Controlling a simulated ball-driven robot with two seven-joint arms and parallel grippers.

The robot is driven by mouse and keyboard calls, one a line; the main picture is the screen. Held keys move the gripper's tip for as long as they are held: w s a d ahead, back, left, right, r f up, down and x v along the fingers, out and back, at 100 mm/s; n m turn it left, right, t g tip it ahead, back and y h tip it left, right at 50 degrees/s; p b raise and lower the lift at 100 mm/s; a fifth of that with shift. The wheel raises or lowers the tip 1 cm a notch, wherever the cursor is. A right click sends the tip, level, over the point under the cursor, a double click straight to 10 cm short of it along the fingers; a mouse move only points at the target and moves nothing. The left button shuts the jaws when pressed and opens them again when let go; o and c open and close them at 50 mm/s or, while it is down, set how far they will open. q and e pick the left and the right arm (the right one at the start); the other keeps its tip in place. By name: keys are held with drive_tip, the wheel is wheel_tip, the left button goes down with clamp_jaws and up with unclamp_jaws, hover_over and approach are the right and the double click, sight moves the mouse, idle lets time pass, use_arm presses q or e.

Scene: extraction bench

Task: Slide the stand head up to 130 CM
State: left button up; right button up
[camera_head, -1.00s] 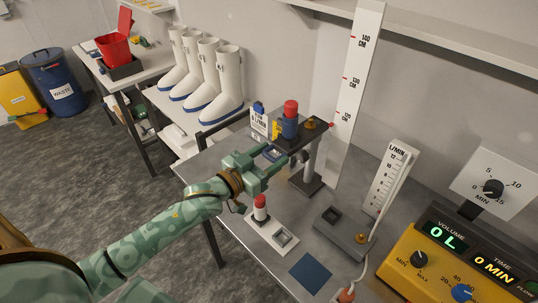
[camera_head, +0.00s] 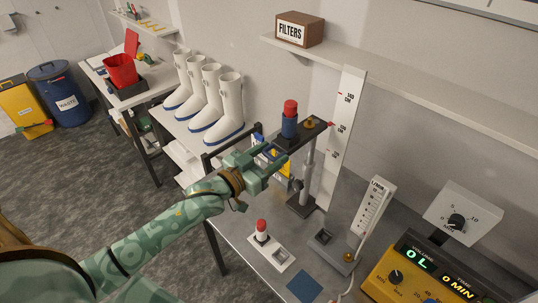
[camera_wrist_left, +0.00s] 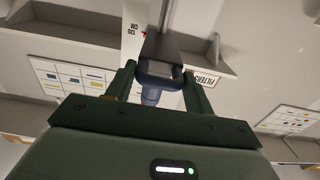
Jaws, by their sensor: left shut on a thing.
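The stand head (camera_head: 300,136) is a dark plate high on a grey column (camera_head: 309,165) above the bench. A blue cylinder with a red cap (camera_head: 290,118) stands upright on it. The head's red pointer (camera_head: 331,124) lies close to the 130 CM mark on the white scale (camera_head: 345,122); I cannot tell whether it is exactly level. My left gripper (camera_head: 273,157) is shut on the head's near-end handle, a dark blue block (camera_wrist_left: 160,71) between the fingers in the left wrist view. My right gripper is not in view.
A wall shelf with a FILTERS box (camera_head: 300,29) is above. On the bench (camera_head: 240,227) are a small red-topped fixture (camera_head: 262,228), a blue mat (camera_head: 304,287), an L/MIN gauge (camera_head: 372,205) and a yellow console (camera_head: 400,285). White boots (camera_head: 228,110) stand behind on the left.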

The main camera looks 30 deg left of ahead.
use_arm(q)
drive_tip(key=o, duration=1.2)
drive_tip(key=shift+f, duration=0.15)
drive_tip(key=b+v, duration=0.2)
drive_tip(key=v, duration=1.4)
drive_tip(key=shift+b, duration=0.35)
drive_tip(key=shift+s+a, duration=0.1)
drive_tip(key=shift+s, duration=0.05)
